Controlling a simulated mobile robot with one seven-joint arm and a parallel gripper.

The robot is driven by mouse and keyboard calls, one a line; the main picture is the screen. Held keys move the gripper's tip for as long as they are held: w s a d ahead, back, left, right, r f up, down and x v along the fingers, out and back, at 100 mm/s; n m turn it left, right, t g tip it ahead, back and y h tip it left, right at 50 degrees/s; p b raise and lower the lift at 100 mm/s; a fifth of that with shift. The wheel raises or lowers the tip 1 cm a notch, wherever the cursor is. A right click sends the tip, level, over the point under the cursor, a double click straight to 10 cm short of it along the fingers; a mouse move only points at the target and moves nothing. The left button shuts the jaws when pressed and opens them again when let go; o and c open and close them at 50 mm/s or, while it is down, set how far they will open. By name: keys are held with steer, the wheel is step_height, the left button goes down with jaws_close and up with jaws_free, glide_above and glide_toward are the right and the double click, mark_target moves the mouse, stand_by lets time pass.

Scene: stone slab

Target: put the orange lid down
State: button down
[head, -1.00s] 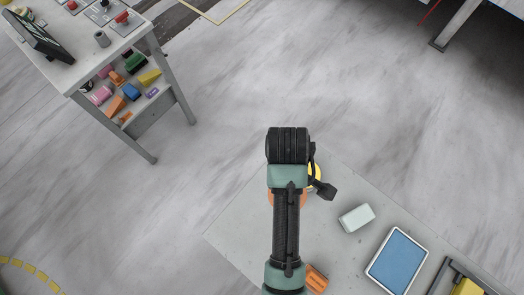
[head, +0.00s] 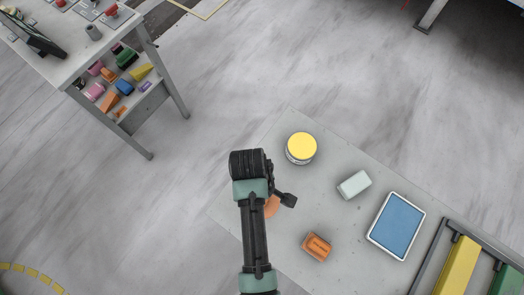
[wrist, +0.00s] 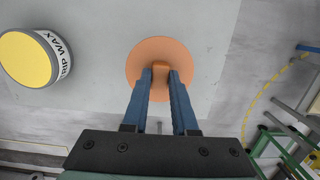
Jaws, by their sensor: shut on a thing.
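The orange lid (wrist: 160,53) is a round disc with a small knob in the middle. My gripper (wrist: 161,76) is shut on that knob, one blue finger on each side. In the head view the lid (head: 271,206) shows only partly, beside my arm and over the left part of the slab. Whether the lid touches the slab or hangs a little above it, I cannot tell. My fingers are hidden behind my arm in the head view.
The grey stone slab (head: 333,205) carries a yellow-topped wax tin (head: 301,147), a pale block (head: 354,185), an orange block (head: 317,246) and a blue tray (head: 397,227). A rack with a yellow piece (head: 458,266) is at the right. Bare slab lies around the lid; its left edge is close.

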steer(key=shift+f, duration=2.25)
steer(key=shift+f, duration=0.1)
steer(key=c, duration=0.7)
jaws_free()
